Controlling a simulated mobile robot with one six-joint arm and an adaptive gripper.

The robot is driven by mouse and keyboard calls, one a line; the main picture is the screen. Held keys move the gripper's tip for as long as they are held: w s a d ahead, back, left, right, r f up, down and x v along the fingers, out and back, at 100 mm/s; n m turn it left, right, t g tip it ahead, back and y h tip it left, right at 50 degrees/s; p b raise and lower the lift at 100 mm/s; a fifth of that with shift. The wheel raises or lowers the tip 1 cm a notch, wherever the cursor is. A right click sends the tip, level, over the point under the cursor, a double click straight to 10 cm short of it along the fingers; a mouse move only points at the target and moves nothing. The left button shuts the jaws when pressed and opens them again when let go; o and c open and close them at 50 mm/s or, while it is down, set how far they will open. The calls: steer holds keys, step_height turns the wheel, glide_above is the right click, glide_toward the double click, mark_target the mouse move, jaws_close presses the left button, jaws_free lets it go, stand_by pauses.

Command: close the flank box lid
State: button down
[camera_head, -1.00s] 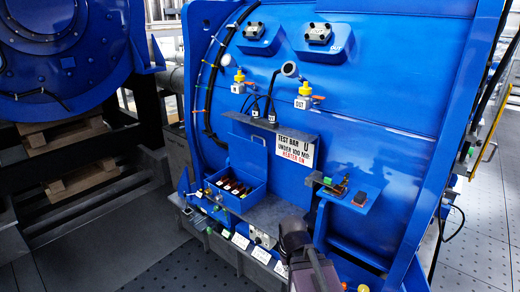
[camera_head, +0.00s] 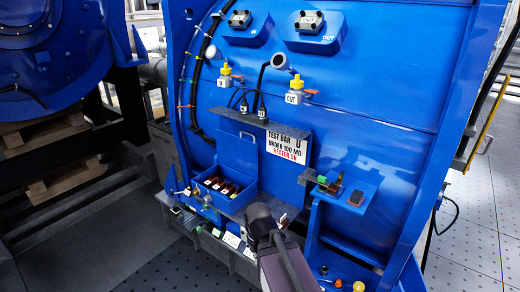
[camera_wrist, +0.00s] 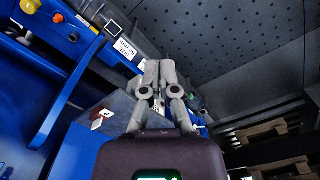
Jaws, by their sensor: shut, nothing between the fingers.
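The flank box (camera_head: 226,206) is a small blue box low on the big blue motor housing in the head view. Its lid (camera_head: 238,157) stands open, raised upright behind the box. Several dark reddish parts with light ends show inside. My gripper (camera_head: 259,212) is just right of the box in the head view, with nothing held. In the wrist view its fingers (camera_wrist: 159,68) are together. Whether it touches the box cannot be told.
A grey shelf (camera_head: 240,118) with two cable plugs is above the lid. A white TEST BAR sign (camera_head: 287,145) hangs to the right. A bracket with a green block (camera_head: 322,180) is farther right. Labels and small fittings line the lower ledge.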

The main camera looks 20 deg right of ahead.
steer(key=w+a+r+m+t+y+b, duration=0.1)
steer(key=w+a+r+m+t+y, duration=0.3)
steer(key=w, duration=0.6)
steer(key=w+r+t+y+b, duration=0.1)
steer(key=w+r+t+y, duration=0.3)
steer(key=w, duration=0.6)
steer(key=w+d+r+m+t+h+b, duration=0.1)
steer(key=w+d+r+m+t+h, duration=0.2)
steer(key=w+d+m+t+h, duration=0.1)
steer(key=w+d+r+m+t+h+b, duration=0.1)
steer(key=w+d+r+m+t+h, duration=0.2)
steer(key=d, duration=1)
steer(key=w+m+t+h, duration=0.2)
steer(key=w+m+t, duration=0.1)
steer(key=w+m, duration=0.2)
steer(key=shift+r+m, duration=0.25)
steer(key=shift+m, duration=0.95)
steer(key=shift+w, duration=0.1)
steer(key=shift+w+d, duration=0.2)
steer(key=shift+w, duration=4.75)
